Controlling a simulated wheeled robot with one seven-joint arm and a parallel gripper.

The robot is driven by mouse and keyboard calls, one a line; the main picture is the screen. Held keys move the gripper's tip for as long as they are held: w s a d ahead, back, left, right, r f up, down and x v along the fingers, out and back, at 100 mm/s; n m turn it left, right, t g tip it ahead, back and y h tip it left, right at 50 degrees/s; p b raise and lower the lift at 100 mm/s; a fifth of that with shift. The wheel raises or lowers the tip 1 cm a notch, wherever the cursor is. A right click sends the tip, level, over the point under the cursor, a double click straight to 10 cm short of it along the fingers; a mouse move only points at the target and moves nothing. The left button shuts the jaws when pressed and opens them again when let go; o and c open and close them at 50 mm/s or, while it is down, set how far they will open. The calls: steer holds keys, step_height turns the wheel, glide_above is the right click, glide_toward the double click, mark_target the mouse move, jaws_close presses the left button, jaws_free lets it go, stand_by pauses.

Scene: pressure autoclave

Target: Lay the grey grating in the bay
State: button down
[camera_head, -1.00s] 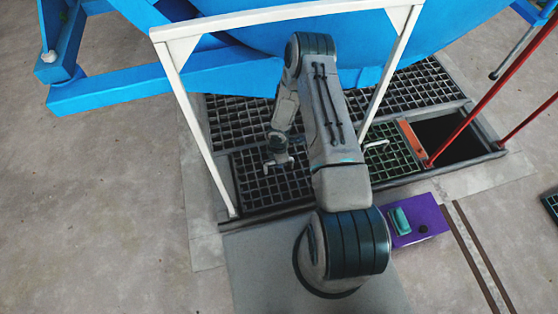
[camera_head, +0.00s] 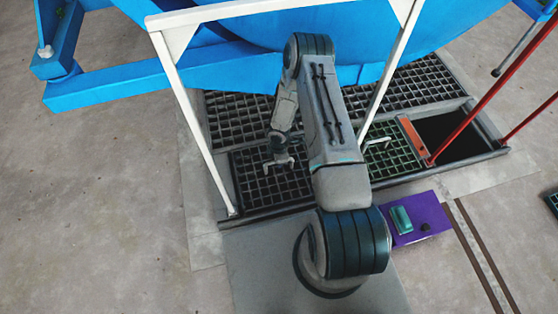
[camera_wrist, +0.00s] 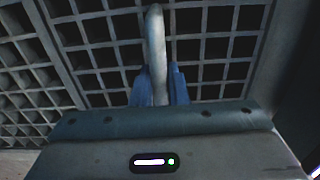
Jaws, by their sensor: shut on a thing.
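In the wrist view, the handle (camera_wrist: 155,45) stands between the blue fingers (camera_wrist: 160,88), with the grating's bars (camera_wrist: 105,55) behind. I cannot tell whether the grating rests fully on the bay's ledge or sits slightly above it. The grating covers the bay's inside; my arm hides part of its right side.
A green grating (camera_head: 388,165) with a pale handle lies to the right. Beyond an orange strip (camera_head: 412,137) is an open dark hole (camera_head: 460,135). White frame posts (camera_head: 190,125), red rails (camera_head: 490,95) and the blue vessel (camera_head: 350,35) stand close. A purple box (camera_head: 420,218) is in front.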

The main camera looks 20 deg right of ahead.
steer(key=shift+f+b, duration=0.75)
steer(key=shift+f, duration=0.1)
steer(key=c, duration=1.3)
jaws_free()
steer(key=shift+c, duration=0.2)
step_height(320, 180, up, 14)
steer(key=p, duration=0.5)
steer(key=shift+p, duration=0.3)
steer(key=shift+f, duration=0.1)
